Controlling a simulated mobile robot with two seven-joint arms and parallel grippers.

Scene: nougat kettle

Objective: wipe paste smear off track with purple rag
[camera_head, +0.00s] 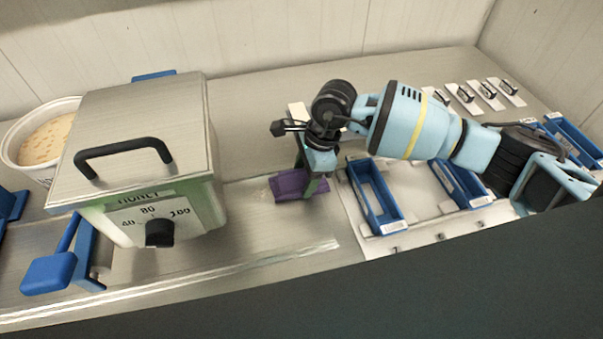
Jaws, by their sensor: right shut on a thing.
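The purple rag (289,186) is at the middle of the counter, pressed against or just above the metal track (235,222). My right gripper (305,180) is shut on the rag and points down, with its fingers partly hidden by the rag and wrist. A faint pale smudge (262,192) shows on the track just left of the rag; I cannot tell clearly whether it is the paste smear. My left gripper is not in view.
A kettle marked HONEY (150,150) with a black handle and dial stands to the left, beside a white tub (38,142). A blue lever (50,272) sits at the front left. Blue trays (374,198) lie right of the rag. Small clips on cards (487,94) lie at the back right.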

